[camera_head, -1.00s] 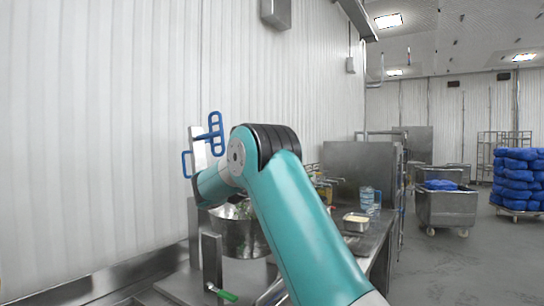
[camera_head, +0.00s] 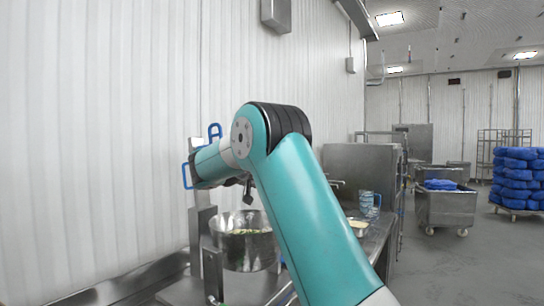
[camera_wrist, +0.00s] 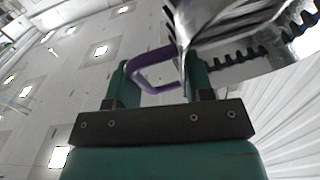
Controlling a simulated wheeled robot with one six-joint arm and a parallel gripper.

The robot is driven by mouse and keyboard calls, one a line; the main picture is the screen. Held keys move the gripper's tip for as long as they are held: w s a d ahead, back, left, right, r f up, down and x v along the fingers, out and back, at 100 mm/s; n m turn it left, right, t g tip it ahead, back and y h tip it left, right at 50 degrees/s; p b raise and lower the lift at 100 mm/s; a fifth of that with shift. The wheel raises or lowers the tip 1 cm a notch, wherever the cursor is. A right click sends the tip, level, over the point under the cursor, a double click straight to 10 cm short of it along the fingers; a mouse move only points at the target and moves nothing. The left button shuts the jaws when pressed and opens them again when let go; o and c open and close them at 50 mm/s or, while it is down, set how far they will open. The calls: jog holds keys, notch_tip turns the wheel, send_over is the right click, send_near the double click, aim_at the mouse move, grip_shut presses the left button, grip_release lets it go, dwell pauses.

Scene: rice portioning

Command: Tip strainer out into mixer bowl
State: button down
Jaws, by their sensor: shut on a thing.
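The mixer bowl (camera_head: 238,258) is a steel bowl on the bench in the head view, with pale yellow-green food visible inside. My forearm is above and behind it. In the wrist view, my gripper (camera_wrist: 158,78) is shut on a purple loop handle (camera_wrist: 140,62). The shiny metal body joined to this handle, seemingly the strainer (camera_wrist: 215,22), is cut off at the top edge. Its inside does not show. My gripper and the strainer cannot be made out clearly in the head view. A small dark part hangs just above the bowl; I cannot tell what it is.
Blue handles (camera_head: 185,176) stand beside my forearm at the wall. A steel upright plate (camera_head: 212,274) is close to the bowl's left. A small pale tray (camera_head: 357,224) and clear containers (camera_head: 368,200) are on the bench to the right. Open floor is further right.

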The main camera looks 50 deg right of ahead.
notch_tip(320, 180, up, 4)
jog(key=y+p, duration=0.6)
jog(key=p, duration=0.1)
jog(key=m+y+p, duration=0.1)
jog(key=y+p, duration=0.6)
jog(key=shift+r+m, duration=0.2)
jog(key=shift+m, duration=0.1)
jog(key=shift+s, duration=0.1)
